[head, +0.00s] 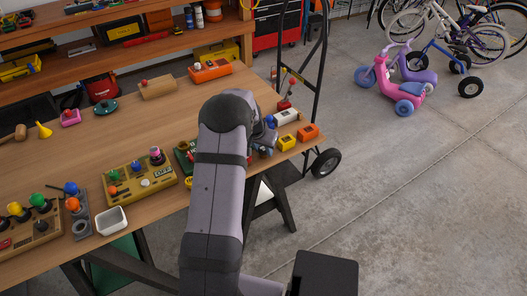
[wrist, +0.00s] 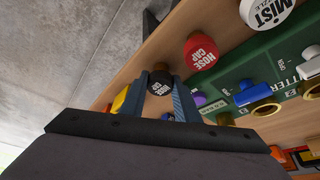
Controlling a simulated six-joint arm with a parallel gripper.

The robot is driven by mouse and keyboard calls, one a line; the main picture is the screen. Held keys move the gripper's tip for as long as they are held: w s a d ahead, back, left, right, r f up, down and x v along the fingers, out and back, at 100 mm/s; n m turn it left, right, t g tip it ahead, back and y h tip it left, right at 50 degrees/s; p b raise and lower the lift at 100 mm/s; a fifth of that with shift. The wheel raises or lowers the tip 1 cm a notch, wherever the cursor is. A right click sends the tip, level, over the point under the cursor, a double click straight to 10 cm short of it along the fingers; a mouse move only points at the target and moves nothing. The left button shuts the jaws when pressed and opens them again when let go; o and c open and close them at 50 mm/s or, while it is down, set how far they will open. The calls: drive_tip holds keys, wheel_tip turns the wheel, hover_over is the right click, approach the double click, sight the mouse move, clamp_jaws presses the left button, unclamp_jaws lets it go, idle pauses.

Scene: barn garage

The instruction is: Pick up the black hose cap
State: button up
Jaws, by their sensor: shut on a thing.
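The black hose cap (wrist: 160,84), with white lettering on its round face, is between the two blue-grey fingers of my gripper (wrist: 162,95) in the wrist view. The fingers are shut on it. A red cap lettered "HOSE CAP" (wrist: 201,52) stands apart from it, by the green board (wrist: 235,92). In the head view my gripper (head: 266,140) is over the right front part of the table, mostly hidden behind my arm. The black cap cannot be made out there.
A white "MIST" cap (wrist: 267,10) and several coloured fittings are by the green board. Orange (head: 308,132) and yellow (head: 287,142) blocks lie near the table's right edge. A white tray (head: 98,226) sits at the front edge. The middle of the wooden table (head: 130,130) is clear.

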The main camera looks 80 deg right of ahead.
sight(262, 148)
drive_tip(key=shift+r, duration=0.15)
wheel_tip(262, 148, up, 10)
drive_tip(key=shift+f+b, duration=0.15)
drive_tip(key=shift+b, duration=1)
drive_tip(key=w+d+p, duration=0.2)
drive_tip(key=w+p, duration=0.2)
drive_tip(key=w, duration=0.5)
drive_tip(key=w+d+p, duration=0.3)
drive_tip(key=w+p, duration=0.2)
drive_tip(key=w, duration=0.4)
drive_tip(key=shift+d, duration=0.35)
drive_tip(key=shift+f, duration=0.15)
drive_tip(key=shift+f+b, duration=1.5)
drive_tip(key=shift+f, duration=1.25)
drive_tip(key=shift+b, duration=0.55)
